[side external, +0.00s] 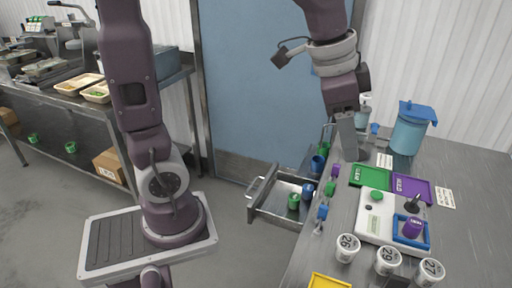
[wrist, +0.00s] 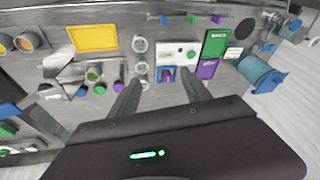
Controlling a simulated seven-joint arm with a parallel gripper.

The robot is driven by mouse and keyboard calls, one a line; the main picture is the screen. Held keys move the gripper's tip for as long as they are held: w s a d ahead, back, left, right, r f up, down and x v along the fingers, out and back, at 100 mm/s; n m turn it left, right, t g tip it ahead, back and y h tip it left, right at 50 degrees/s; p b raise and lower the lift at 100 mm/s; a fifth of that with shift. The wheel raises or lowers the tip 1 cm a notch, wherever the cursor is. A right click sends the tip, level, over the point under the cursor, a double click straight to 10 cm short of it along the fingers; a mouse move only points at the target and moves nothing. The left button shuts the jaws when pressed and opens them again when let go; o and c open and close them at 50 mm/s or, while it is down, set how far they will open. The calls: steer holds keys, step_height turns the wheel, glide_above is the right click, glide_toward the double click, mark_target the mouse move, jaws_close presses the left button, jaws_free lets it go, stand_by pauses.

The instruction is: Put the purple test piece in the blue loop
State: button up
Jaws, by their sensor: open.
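The purple test piece (side external: 412,227), with a small pale label, stands within the square blue loop (side external: 401,238) on a white panel. In the wrist view the purple piece (wrist: 168,76) also shows inside the blue loop (wrist: 161,80). My gripper (side external: 346,150) is open and empty, above the table's far left part, well apart from the piece. Its two fingers reach up from the bottom in the wrist view (wrist: 160,82), and the loop shows between their tips.
The white panel (side external: 373,225) also carries a green button and a dark lever. Green (side external: 369,175) and purple (side external: 413,186) trays lie behind it. Numbered white cups (side external: 347,246) stand in front. A blue-lidded container (side external: 409,132) stands behind. An open drawer (side external: 275,205) holds coloured pieces.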

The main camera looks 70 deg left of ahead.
steer(key=s+a+n, duration=0.1)
steer(key=s+n, duration=0.2)
steer(key=s, duration=0.5)
steer(key=s+a+f+n+t, duration=0.1)
steer(key=s+a+n, duration=0.1)
steer(key=s, duration=0.6)
steer(key=shift+s+a+f+n+t+y, duration=0.15)
steer(key=shift+s+n+t+y, duration=0.2)
steer(key=shift+n, duration=0.35)
